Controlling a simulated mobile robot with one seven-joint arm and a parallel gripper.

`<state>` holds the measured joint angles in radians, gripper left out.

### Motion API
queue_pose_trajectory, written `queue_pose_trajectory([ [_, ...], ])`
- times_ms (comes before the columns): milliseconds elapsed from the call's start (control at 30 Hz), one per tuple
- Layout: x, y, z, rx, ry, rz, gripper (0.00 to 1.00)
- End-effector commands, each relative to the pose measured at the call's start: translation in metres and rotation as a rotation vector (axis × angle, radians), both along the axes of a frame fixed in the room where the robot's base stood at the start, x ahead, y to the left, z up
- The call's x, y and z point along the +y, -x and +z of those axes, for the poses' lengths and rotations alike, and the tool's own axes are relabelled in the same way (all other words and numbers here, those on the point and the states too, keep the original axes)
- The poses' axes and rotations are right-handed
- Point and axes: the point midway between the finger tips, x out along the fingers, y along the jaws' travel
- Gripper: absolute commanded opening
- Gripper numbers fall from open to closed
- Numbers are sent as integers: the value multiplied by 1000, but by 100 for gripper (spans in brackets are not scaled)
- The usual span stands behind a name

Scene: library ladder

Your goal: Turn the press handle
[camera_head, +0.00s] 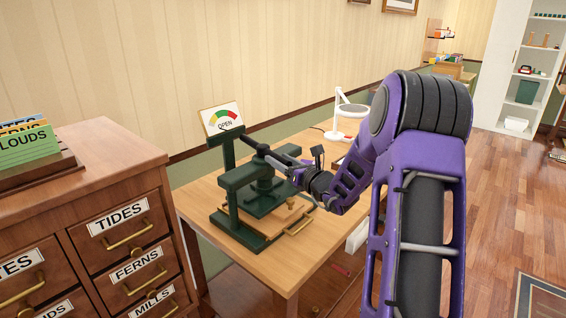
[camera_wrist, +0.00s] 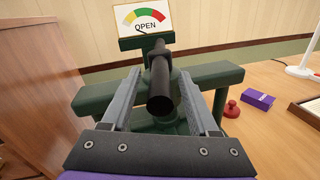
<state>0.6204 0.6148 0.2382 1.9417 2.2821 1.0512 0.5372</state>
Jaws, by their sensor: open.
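The green press (camera_head: 250,205) stands on the wooden table, with a gauge sign (camera_head: 221,119) reading OPEN above it. The sign also shows in the wrist view (camera_wrist: 146,20). The press handle is a dark bar (camera_wrist: 160,85) at the top of the press, pointing towards the wrist camera. My gripper (camera_head: 283,160) is at the press from the right. In the wrist view its two grey fingers (camera_wrist: 160,92) are open, one on each side of the bar. I cannot tell whether either finger touches it. My gripper partly hides the press top.
A wooden drawer cabinet (camera_head: 115,215) with labelled drawers stands close on the left. A white lamp (camera_head: 346,112) is at the table's back. A red knob (camera_wrist: 232,109) and a purple box (camera_wrist: 258,99) lie right of the press. Open floor is at the right.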

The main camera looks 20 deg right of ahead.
Motion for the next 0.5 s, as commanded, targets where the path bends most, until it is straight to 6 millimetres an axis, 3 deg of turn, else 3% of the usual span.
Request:
queue_pose_trajectory([
  [233, -8, 23, 0, 1, 1, -3, 61],
  [500, -28, 85, 1, 1, 0, -5, 61],
])
